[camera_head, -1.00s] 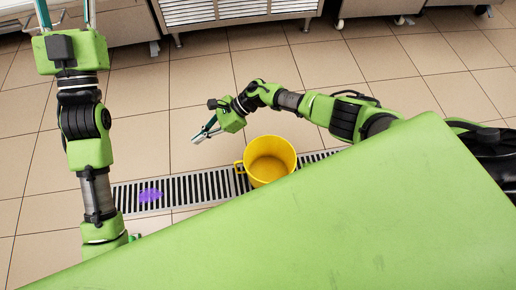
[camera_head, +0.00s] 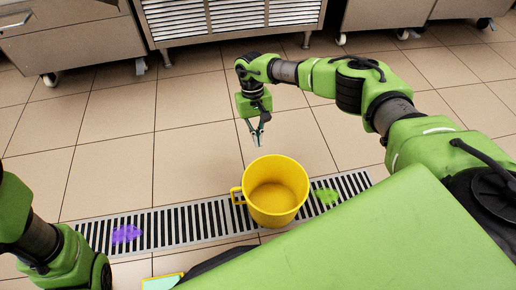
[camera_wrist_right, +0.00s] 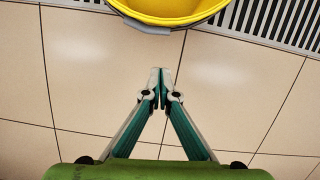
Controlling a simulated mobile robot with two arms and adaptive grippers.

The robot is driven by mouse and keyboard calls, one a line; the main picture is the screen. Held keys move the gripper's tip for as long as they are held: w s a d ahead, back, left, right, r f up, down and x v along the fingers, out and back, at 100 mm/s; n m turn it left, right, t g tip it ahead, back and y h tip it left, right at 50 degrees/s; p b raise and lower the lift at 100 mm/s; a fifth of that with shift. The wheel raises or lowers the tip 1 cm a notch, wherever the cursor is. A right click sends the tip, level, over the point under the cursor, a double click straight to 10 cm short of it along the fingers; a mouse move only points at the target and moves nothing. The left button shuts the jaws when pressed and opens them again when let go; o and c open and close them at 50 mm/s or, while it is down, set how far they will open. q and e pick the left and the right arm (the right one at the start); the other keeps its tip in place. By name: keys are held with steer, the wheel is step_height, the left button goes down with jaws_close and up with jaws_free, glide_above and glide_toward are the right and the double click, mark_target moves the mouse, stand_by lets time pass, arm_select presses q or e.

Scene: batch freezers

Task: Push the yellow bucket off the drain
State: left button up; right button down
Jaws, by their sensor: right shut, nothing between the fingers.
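The yellow bucket (camera_head: 275,191) stands upright on the slotted metal drain (camera_head: 186,222), with its handle to the left. In the right wrist view the bucket (camera_wrist_right: 168,10) shows at the top edge. My right gripper (camera_head: 257,143) is shut and empty, just beyond the bucket on its far side, apart from it. In the right wrist view its fingertips (camera_wrist_right: 160,72) meet, with bare tile between them and the bucket. The left arm shows at the lower left, but its gripper is out of view.
A purple patch (camera_head: 126,233) lies on the drain left of the bucket, a green patch (camera_head: 327,196) right of it. Steel freezers on wheels (camera_head: 232,18) stand along the back. The tiles (camera_head: 115,150) between them and the drain are clear.

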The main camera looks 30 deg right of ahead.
mark_target(263, 167)
steer(key=b+x, duration=0.4)
steer(key=x, duration=0.4)
steer(key=shift+f, duration=0.15)
steer(key=shift+s+f, duration=0.15)
steer(key=shift+s, duration=0.1)
steer(key=shift+s+a, duration=0.1)
steer(key=shift+s, duration=0.65)
steer(key=shift+s+a+b, duration=0.2)
steer(key=shift+s+b, duration=0.35)
steer(key=shift+s, duration=0.5)
